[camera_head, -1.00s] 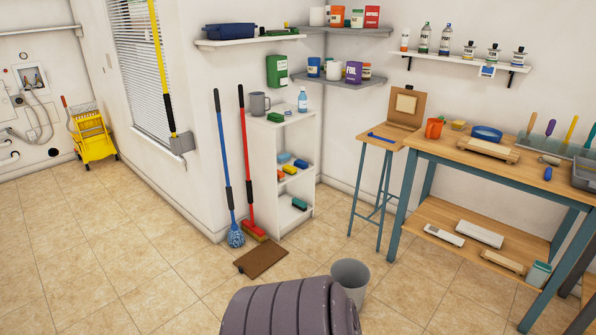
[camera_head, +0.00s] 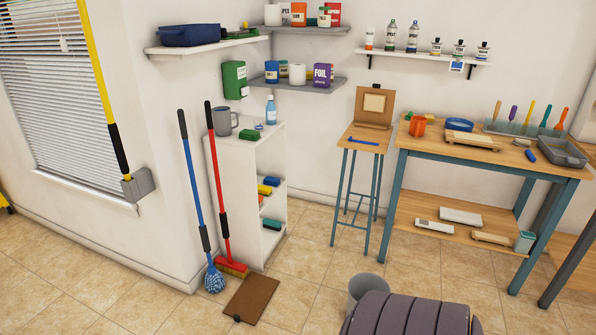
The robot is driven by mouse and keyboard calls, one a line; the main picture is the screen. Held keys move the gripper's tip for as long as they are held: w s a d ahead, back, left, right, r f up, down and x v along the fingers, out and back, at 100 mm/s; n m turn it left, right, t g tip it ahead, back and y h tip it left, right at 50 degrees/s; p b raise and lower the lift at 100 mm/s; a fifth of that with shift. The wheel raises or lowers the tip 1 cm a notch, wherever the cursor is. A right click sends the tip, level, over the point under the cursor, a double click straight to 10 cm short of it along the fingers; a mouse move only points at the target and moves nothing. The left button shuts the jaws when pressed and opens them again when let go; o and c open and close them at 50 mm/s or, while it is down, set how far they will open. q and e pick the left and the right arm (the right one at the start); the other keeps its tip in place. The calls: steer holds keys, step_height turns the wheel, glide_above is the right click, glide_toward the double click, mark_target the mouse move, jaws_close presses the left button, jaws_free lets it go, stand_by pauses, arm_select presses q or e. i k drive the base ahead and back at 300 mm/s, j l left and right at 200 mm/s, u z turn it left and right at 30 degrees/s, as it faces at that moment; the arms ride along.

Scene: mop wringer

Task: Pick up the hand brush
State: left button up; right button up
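I cannot surely tell which thing is the hand brush. Small block-like pieces lie on the white shelf unit: a green one (camera_head: 249,135) on top, a yellow one (camera_head: 264,189) and a teal one (camera_head: 271,224) on lower shelves. A blue long-handled tool (camera_head: 362,141) lies on the small tall table, and a short blue piece (camera_head: 531,156) on the workbench. They are too small to identify. Neither of my grippers is in view.
A grey bin (camera_head: 364,288) and a large grey ribbed rounded shape (camera_head: 405,315) stand in front. A blue mop (camera_head: 195,195) and red broom (camera_head: 219,190) lean by the white unit (camera_head: 228,190). The workbench (camera_head: 480,165) is at right.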

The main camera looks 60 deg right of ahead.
mark_target(276, 225)
steer(key=i+l+z, duration=0.15)
steer(key=i+z, duration=0.3)
steer(key=i+j+z, duration=0.1)
steer(key=i+z, duration=0.35)
steer(key=i, duration=0.25)
